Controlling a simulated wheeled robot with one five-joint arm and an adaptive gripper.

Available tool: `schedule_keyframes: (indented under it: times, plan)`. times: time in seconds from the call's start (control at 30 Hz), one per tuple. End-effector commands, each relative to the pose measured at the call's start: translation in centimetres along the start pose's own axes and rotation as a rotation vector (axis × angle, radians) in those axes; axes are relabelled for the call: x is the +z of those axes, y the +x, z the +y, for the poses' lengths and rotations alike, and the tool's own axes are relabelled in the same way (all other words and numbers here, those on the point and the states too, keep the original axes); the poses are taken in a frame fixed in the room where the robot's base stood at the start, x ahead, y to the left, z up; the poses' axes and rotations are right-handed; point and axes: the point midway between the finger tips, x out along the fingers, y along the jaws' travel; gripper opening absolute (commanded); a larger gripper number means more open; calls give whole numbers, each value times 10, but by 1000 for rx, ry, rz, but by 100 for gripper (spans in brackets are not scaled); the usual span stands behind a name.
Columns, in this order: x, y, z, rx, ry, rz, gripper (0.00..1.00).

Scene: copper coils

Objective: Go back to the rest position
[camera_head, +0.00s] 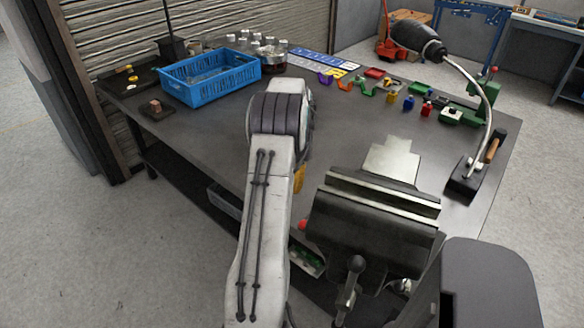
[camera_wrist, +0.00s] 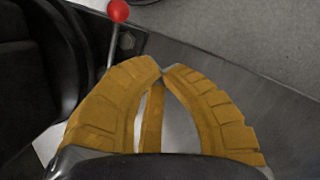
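My gripper (camera_wrist: 162,71) shows in the wrist view with its two yellow fingers bent together and their tips meeting. Nothing shows between the fingers. In the head view my arm reaches forward over the table's near edge, and only a bit of a yellow finger (camera_head: 299,179) shows beside it, left of the vise. A small copper-coloured piece (camera_head: 155,106), perhaps a coil, sits on a dark base at the table's left. A blue crate (camera_head: 181,92) stands behind it; its contents are hard to make out.
A large vise (camera_head: 370,232) stands close right of my arm; its red knob (camera_wrist: 118,10) is near the fingers in the wrist view. A lamp (camera_head: 486,120), small coloured parts and a blue-white strip (camera_head: 318,62) occupy the right and back. The table's left middle (camera_head: 205,128) is clear.

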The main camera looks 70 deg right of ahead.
Motion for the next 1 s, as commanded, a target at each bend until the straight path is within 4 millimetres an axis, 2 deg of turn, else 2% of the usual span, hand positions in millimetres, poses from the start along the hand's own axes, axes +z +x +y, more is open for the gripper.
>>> schedule_keyframes:
  times: [0.17,0.4,1.0]
  plan:
    - [0,-30,-3,1,-1,4,0]
    - [0,-45,-4,2,0,2,0]
    - [1,-52,-4,2,0,0,0]
